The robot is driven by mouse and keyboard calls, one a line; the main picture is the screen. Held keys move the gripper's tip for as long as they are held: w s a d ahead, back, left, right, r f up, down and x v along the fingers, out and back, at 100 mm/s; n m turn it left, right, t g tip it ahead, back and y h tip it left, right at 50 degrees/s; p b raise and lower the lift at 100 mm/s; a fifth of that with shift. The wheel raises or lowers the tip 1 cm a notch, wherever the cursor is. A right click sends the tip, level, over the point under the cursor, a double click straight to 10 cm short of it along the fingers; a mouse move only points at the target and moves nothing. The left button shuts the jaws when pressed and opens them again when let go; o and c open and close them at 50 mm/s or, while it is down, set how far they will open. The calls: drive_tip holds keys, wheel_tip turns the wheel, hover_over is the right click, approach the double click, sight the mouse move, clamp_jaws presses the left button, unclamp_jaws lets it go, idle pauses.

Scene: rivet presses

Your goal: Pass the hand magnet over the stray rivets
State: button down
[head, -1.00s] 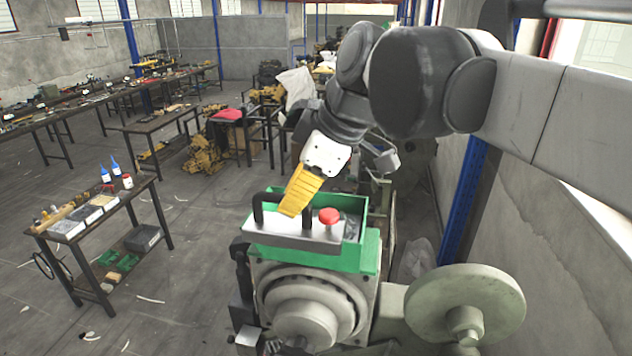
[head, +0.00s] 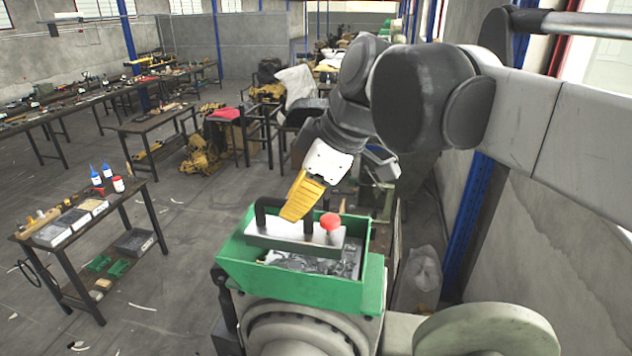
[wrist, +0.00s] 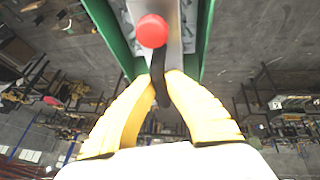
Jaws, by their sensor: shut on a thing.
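The hand magnet (head: 287,240) is a flat grey metal bar with a black arched handle and a red knob (head: 330,222). My gripper (head: 294,214) has yellow fingers shut on the black handle. The wrist view also shows the handle (wrist: 160,80) between the yellow fingers (wrist: 155,95) and the red knob (wrist: 152,31) beyond. Grey metal pieces (head: 325,262) lie in the tray, partly hidden by the magnet; single rivets are too small to make out.
The tray stands on a grey press with a large round wheel (head: 485,335) at right. A small table (head: 85,225) with bottles and boxes stands at left. A concrete wall (head: 520,230) and blue post close off the right side. Open floor lies between table and press.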

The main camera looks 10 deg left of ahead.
wheel_tip(320, 180, down, 5)
drive_tip(key=b, duration=0.2)
drive_tip(key=shift+r+b, duration=0.1)
drive_tip(key=shift+b, duration=0.3)
drive_tip(key=shift+w+f, duration=0.2)
drive_tip(key=shift+f, duration=0.05)
drive_tip(key=w+r, duration=0.1)
drive_tip(key=w, duration=0.2)
wheel_tip(320, 180, up, 8)
drive_tip(key=p, duration=0.6)
hover_over(296, 228)
drive_tip(key=w, duration=0.3)
drive_tip(key=shift+s+d+r, duration=0.15)
drive_tip(key=shift+s, duration=0.1)
drive_tip(key=shift+w, duration=0.1)
